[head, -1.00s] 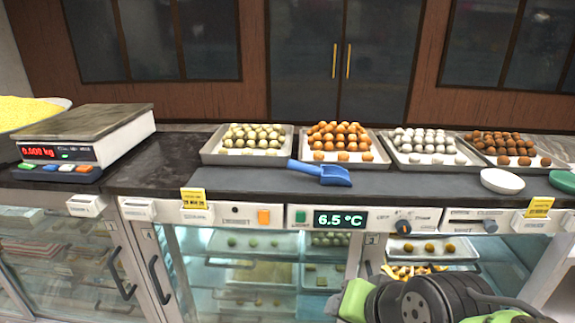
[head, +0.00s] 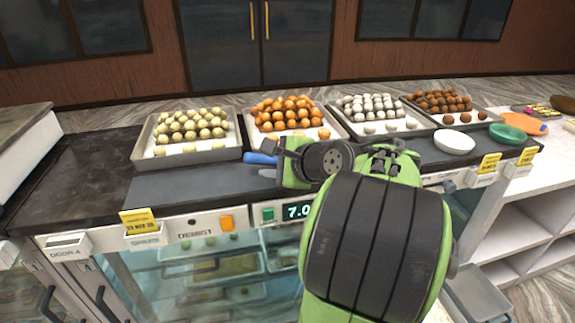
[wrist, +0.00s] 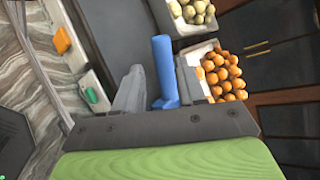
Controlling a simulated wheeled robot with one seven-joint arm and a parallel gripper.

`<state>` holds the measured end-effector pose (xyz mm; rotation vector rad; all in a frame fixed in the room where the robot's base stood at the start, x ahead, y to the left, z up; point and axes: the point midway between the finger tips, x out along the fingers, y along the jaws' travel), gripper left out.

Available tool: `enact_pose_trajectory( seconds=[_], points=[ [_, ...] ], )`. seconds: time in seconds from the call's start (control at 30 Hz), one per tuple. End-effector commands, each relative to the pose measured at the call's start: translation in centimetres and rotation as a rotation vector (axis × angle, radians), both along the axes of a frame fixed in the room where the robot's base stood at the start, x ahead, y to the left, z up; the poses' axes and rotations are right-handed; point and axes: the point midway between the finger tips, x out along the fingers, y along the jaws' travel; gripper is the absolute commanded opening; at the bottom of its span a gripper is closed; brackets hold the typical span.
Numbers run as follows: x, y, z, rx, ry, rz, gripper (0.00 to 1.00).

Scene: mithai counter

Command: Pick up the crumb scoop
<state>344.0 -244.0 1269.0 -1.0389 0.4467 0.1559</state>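The blue crumb scoop (head: 260,159) lies on the dark counter strip in front of the sweet trays. In the head view only its handle end shows; my gripper and arm hide the rest. My gripper (head: 279,158) is low over the counter at the scoop. In the wrist view, the blue handle (wrist: 162,62) stands between the two spread fingers of my gripper (wrist: 160,80), with a visible gap on the left finger's side. The gripper looks open, and the scoop appears to rest on the counter.
Trays of pale sweets (head: 137,152), orange sweets (head: 247,135), white sweets (head: 427,126) and brown sweets stand close behind. A white bowl (head: 454,142) and green dish (head: 507,133) are to the right. The dark counter at left (head: 80,165) is clear.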

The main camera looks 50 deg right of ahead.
Motion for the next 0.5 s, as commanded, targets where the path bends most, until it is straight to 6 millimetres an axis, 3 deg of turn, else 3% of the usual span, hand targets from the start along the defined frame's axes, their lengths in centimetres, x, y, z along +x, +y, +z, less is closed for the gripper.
enact_pose_trajectory(
  seconds=[0.33, 0.5],
  points=[
    [5.0, -0.7, -2.1, -0.002, 0.001, 0.003, 0.40],
    [6.2, -0.9, -2.6, -0.003, 0.000, 0.000, 0.40]
  ],
)
